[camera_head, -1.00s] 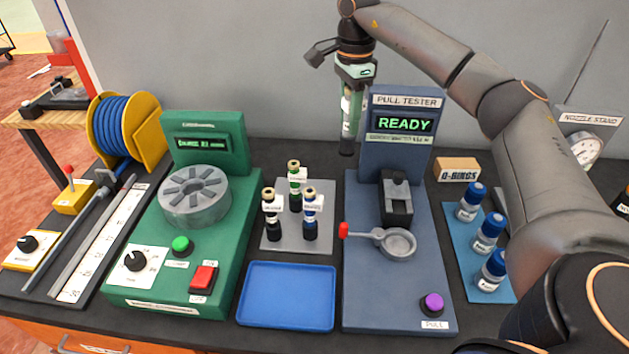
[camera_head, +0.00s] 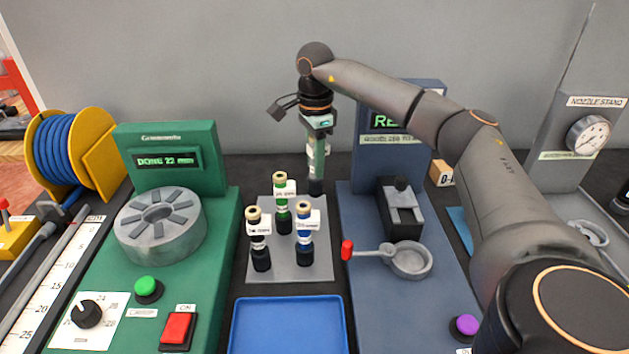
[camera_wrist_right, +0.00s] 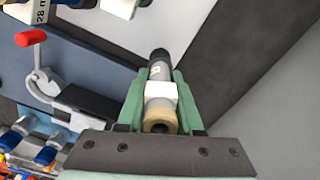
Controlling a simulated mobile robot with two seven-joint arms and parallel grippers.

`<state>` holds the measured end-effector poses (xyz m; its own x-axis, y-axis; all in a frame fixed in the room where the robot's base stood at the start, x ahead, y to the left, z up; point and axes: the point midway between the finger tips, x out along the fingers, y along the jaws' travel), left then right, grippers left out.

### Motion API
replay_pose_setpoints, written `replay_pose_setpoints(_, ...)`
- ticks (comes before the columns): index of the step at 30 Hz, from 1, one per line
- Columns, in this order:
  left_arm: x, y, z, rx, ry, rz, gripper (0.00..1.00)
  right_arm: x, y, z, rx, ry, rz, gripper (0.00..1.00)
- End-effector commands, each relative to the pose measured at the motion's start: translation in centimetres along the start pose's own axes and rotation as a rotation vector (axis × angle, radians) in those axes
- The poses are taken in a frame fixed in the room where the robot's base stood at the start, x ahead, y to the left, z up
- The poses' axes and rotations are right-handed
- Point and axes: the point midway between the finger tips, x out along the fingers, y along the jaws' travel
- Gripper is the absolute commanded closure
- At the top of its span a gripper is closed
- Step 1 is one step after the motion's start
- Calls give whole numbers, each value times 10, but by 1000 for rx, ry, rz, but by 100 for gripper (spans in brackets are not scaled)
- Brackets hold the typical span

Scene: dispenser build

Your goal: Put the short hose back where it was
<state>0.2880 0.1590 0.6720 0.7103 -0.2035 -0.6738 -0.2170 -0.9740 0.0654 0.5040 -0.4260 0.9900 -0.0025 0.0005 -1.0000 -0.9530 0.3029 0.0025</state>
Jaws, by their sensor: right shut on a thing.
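My right gripper (camera_head: 317,160) has green fingers shut on a slim upright hose piece (camera_wrist_right: 158,90). In the wrist view, the piece has a black end, a grey body, a white label and a tan ring end. In the head view its dark lower end (camera_head: 316,187) shows below the fingers, at the back right of the grey stand plate (camera_head: 290,268). I cannot tell whether it touches the plate. Three labelled pieces stand on the plate: one with a black base (camera_head: 260,252), a green one (camera_head: 283,215) and a blue one (camera_head: 304,245). My left gripper is not in view.
The green crimper (camera_head: 170,150) stands left of the plate and the blue-grey pull tester (camera_head: 365,310) right of it, with a red-handled clamp (camera_head: 410,262). An empty blue tray (camera_head: 288,330) lies in front. A blue hose reel (camera_head: 58,150) stands far left.

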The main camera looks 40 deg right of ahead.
Motion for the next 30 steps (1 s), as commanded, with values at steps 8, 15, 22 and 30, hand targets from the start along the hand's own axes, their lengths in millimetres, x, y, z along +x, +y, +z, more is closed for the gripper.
replay_pose_setpoints(8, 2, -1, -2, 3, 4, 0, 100, 26, 0, 0, 0, 0, 0, 100)
replay_pose_setpoints(15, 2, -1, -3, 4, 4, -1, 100, 43, 0, 0, 0, -2, -4, 100)
replay_pose_setpoints(22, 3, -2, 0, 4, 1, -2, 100, 45, 0, 0, 0, -2, -3, 100)
replay_pose_setpoints(30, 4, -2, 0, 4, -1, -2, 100, 46, 0, 0, 0, 0, -1, 38)
